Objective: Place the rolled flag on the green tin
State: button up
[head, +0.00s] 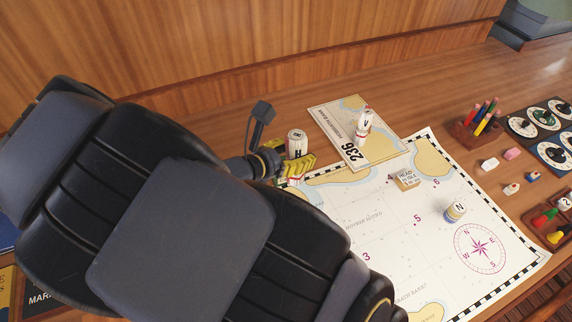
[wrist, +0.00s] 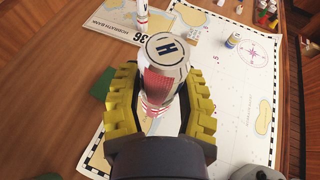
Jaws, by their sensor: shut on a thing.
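My gripper (head: 300,168) has yellow ridged fingers, shut on a rolled flag (head: 297,142). The flag is a white and red roll with an H on its top end. In the wrist view the flag (wrist: 165,50) stands up between the fingers (wrist: 160,105), with its top end toward the camera. A green patch (wrist: 101,86) shows beside the left finger, and another green patch lies at the lower left edge. Both are mostly hidden, so I cannot tell whether either is the green tin. No whole green tin is visible in the head view.
A chart (head: 390,225) covers the middle of the table, with a "236" booklet (head: 345,140) at its far edge. A roll (head: 363,122) stands on the booklet. A roll marked N (head: 455,210) and a small block (head: 406,180) stand on the chart. A pencil holder (head: 478,130) is at right.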

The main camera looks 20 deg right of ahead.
jog(key=shift+w+d+f, duration=0.75)
jog(key=shift+w+f, duration=1.4)
jog(key=shift+w, duration=0.2)
jog(key=shift+w+d+f, duration=0.7)
jog(key=shift+w+f, duration=1.45)
jog(key=shift+w, duration=0.2)
jog(key=shift+w+d+f, duration=0.75)
jog(key=shift+w+f, duration=1.4)
jog(key=shift+w, duration=0.2)
jog(key=shift+f, duration=0.15)
jog(key=o, duration=1)
